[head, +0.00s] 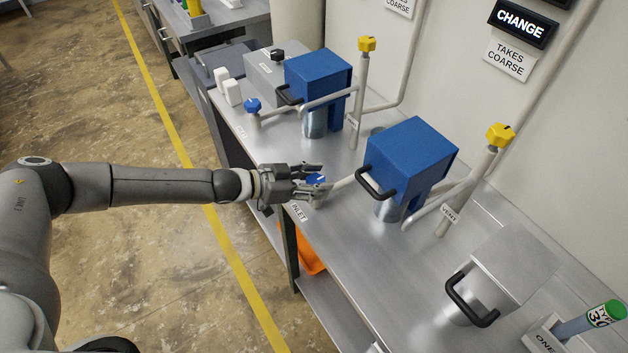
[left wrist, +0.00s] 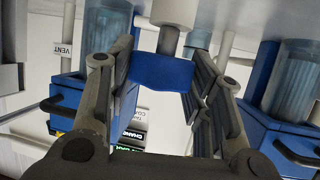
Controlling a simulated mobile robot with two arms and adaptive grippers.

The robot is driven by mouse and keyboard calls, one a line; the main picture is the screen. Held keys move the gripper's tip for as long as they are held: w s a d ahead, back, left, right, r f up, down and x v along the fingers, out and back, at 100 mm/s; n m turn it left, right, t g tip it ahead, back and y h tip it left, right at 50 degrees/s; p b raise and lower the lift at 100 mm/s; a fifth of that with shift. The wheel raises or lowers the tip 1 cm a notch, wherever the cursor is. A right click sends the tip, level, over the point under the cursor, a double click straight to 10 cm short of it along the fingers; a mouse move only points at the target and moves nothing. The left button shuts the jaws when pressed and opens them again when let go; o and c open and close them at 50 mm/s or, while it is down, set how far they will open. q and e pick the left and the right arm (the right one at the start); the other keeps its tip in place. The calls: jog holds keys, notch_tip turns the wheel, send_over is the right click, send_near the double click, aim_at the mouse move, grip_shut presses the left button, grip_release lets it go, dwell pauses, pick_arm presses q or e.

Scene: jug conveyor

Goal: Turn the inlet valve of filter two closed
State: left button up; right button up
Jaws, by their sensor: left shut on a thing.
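The blue inlet valve knob (head: 317,179) stands at the front of the bench, on the pipe to the nearer blue filter housing (head: 410,155). An "INLET" label (head: 298,212) lies beside it. My left gripper (head: 318,181) reaches in from the left and is shut on this knob. In the left wrist view the knob (left wrist: 161,73) sits between the two fingers, under its pale stem. The fingers hide part of the knob in the head view. My right gripper is not in view.
A second blue valve (head: 252,105) and blue housing (head: 318,78) stand farther back. Yellow vent valves (head: 500,136) rise on pipes near the wall. An orange object (head: 309,255) is below the bench.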

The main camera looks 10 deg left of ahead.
pick_arm(q)
jog(key=shift+d+m+g, duration=0.1)
jog(key=shift+m+g, duration=0.2)
jog(key=o, duration=1)
jog(key=shift+s+a+r, duration=0.2)
jog(key=shift+a, duration=0.35)
jog(key=v, duration=1.1)
jog(key=shift+f, duration=0.1)
